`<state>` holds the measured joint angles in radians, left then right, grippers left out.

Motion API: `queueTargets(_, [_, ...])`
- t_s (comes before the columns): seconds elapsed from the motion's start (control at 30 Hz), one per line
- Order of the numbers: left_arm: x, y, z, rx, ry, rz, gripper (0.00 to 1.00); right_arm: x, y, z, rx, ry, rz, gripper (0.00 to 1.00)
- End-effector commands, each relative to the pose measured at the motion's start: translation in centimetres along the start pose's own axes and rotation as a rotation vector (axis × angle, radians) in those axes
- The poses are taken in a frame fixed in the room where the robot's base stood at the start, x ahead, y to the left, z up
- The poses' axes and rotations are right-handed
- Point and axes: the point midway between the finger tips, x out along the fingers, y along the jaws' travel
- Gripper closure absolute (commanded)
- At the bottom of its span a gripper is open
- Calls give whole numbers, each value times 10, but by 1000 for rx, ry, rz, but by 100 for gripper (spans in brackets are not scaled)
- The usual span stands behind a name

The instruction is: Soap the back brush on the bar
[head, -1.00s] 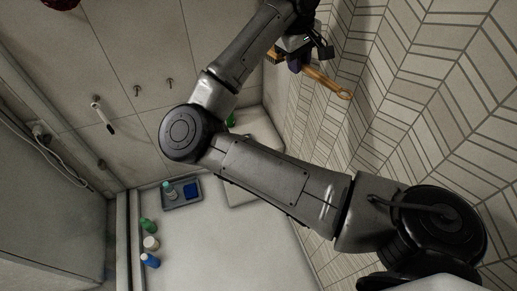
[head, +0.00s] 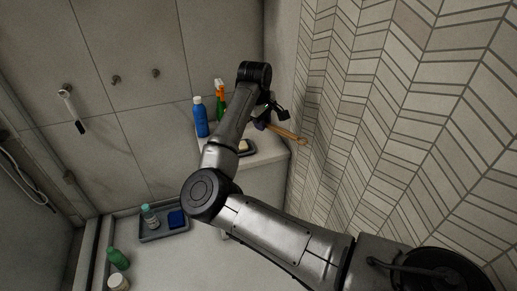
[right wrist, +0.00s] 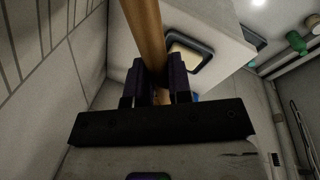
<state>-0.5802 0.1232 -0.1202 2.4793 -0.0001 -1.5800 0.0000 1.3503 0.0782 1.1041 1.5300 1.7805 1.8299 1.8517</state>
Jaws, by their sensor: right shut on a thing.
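The wooden back brush (head: 290,134) is in my right gripper (head: 263,122), its ringed handle end pointing right toward the tiled wall. In the right wrist view, my right gripper (right wrist: 165,82) is shut around the wooden shaft (right wrist: 143,30). The brush's head does not show clearly in either view. The pale soap bar (head: 243,146) lies in a dark dish (head: 247,153) on the white ledge, partly hidden by my arm. It also shows in the right wrist view as a pale bar (right wrist: 182,58) in its dark dish (right wrist: 203,47), just beyond the gripper. My left gripper is out of view.
A blue bottle (head: 201,118) and an orange-topped green bottle (head: 219,98) stand on the ledge behind my arm. A grey tray (head: 165,231) holds a small bottle and a blue item lower left. The herringbone wall (head: 370,110) bounds the right side.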

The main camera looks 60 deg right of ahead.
Motion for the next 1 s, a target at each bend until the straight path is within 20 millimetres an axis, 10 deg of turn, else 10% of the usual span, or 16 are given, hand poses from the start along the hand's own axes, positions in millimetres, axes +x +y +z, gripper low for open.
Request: queueTargets(1.0, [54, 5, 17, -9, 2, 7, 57, 98, -21, -14, -26, 5, 2, 100])
